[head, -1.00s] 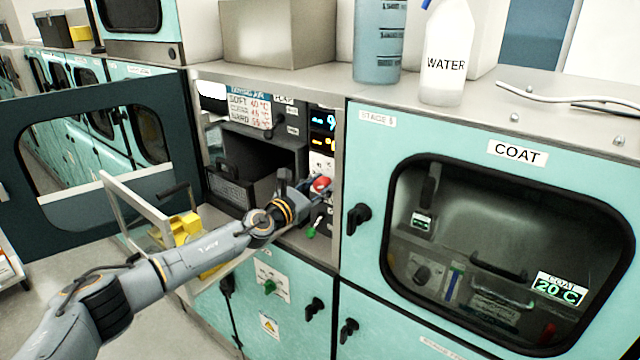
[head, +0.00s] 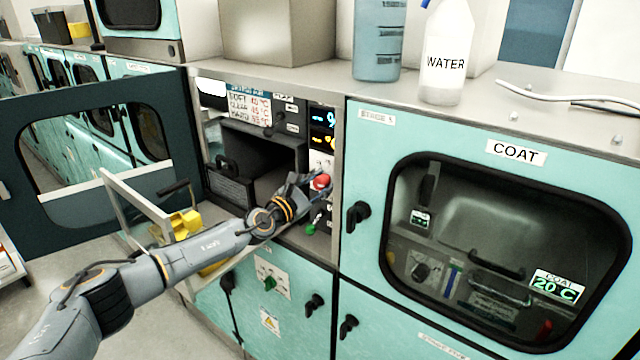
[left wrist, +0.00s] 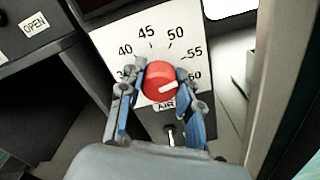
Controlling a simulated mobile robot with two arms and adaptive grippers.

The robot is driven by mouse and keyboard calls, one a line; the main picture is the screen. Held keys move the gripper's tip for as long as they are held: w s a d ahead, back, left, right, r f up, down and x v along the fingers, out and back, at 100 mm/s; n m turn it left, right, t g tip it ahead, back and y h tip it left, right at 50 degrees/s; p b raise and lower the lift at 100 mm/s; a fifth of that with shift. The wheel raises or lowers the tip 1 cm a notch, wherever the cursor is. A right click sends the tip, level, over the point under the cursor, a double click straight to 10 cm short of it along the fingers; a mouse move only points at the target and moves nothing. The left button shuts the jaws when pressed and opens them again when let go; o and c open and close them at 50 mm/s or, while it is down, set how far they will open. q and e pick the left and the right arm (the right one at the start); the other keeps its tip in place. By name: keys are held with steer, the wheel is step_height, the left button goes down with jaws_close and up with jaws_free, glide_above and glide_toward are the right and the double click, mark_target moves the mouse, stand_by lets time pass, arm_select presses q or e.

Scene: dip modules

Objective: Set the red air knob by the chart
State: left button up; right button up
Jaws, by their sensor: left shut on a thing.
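The red air knob (head: 321,182) is on the narrow control panel right of the open chamber. In the left wrist view the red knob (left wrist: 159,80) sits on a white dial (left wrist: 112,45) marked 40, 45, 50, 55 and 60. Its white mark points right, roughly toward the 60. My left gripper (left wrist: 161,84) has a finger on each side of the knob and is shut on it. In the head view my left gripper (head: 308,184) reaches the knob from the left. The chart (head: 247,106) with SOFT, CLEAR and HARD temperatures hangs above the chamber. My right gripper is out of view.
Lit displays (head: 322,130) sit above the knob, and a green knob (head: 311,229) below it. An open dark door (head: 85,225) stands at the left. A WATER bottle (head: 446,55) and a blue container (head: 378,45) stand on top. The COAT door (head: 515,152) is shut at the right.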

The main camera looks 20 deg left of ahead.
arm_select(q)
steer(key=shift+f, duration=0.1)
steer(key=o, duration=1.2)
steer(key=shift+c, duration=0.2)
steer(key=v, duration=1.2)
